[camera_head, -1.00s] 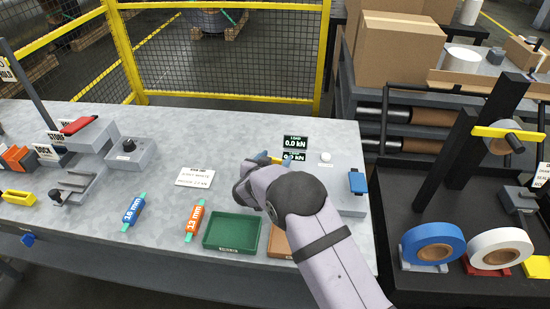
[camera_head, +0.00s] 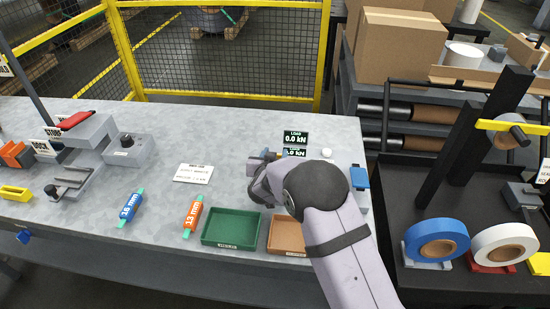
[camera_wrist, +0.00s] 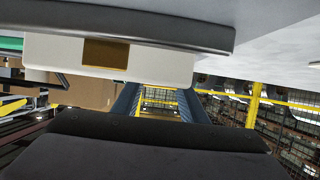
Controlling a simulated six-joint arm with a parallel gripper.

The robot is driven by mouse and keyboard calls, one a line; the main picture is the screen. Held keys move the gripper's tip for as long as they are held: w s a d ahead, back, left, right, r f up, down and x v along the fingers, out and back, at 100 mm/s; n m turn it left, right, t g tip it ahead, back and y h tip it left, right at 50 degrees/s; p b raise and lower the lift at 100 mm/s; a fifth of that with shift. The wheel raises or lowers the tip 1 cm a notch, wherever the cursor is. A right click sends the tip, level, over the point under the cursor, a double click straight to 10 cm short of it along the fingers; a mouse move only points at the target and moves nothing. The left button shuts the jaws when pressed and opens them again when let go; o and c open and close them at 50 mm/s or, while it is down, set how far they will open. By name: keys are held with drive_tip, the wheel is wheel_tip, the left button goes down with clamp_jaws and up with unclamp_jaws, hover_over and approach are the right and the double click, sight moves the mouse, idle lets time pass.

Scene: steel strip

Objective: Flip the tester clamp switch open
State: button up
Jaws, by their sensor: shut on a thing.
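The tester on the bench is mostly behind my arm. Its display (camera_head: 295,137) reads 0.0 kN, with a second small readout (camera_head: 294,152) below. A white round knob (camera_head: 326,153) and a blue block-like part (camera_head: 360,177) show at its right. My gripper (camera_head: 262,182) is low at the tester's left side, largely hidden by my wrist. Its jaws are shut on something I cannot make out. In the wrist view, a pale block with a brown window (camera_wrist: 105,52) is close above my fingers. I cannot tell which part is the clamp switch or its position.
A green tray (camera_head: 231,229) and a brown tray (camera_head: 289,235) stand in front of the tester. Orange (camera_head: 193,215) and blue (camera_head: 131,207) specimens and a white sign (camera_head: 193,173) lie left. A grey fixture with a red handle (camera_head: 76,120) stands further left. Tape rolls (camera_head: 437,239) are right.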

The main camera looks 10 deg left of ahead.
drive_tip(key=shift+r, duration=0.1)
drive_tip(key=o, duration=1)
drive_tip(key=shift+o, duration=0.2)
drive_tip(key=shift+b+v, duration=0.9)
drive_tip(key=shift+v, duration=2.75)
drive_tip(key=shift+d, duration=0.15)
